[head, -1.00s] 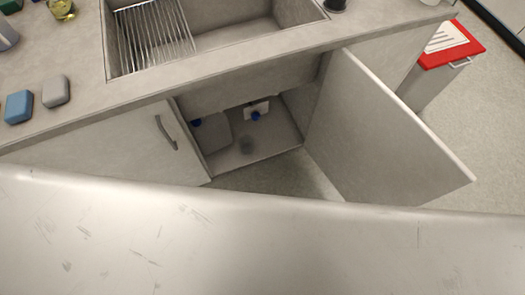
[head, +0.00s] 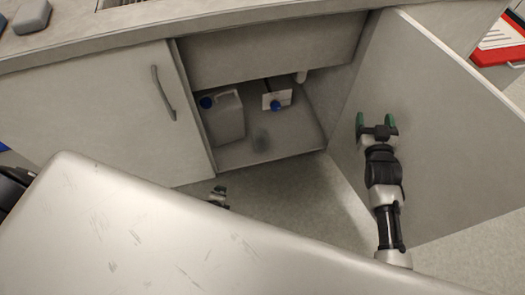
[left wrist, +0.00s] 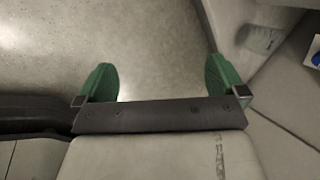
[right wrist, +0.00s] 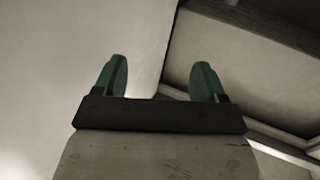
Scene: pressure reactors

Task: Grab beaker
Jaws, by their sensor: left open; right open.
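A small, see-through, greyish object, probably the beaker (head: 260,140), stands on the floor of the open under-sink cabinet. A similar glassy shape shows at the upper right in the left wrist view (left wrist: 262,38). My right gripper (head: 375,121) is open and empty in front of the open right door; its fingers also show in the right wrist view (right wrist: 161,66). My left gripper (left wrist: 160,65) is open and empty, over the floor outside the cabinet. In the head view only a bit of it (head: 218,196) shows past my own body.
A grey canister (head: 226,118) with a blue cap stands left of the glassy object. A white container (head: 277,95) with a blue cap stands behind it. The cabinet's right door (head: 440,130) is swung open; the left door (head: 95,115) is shut.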

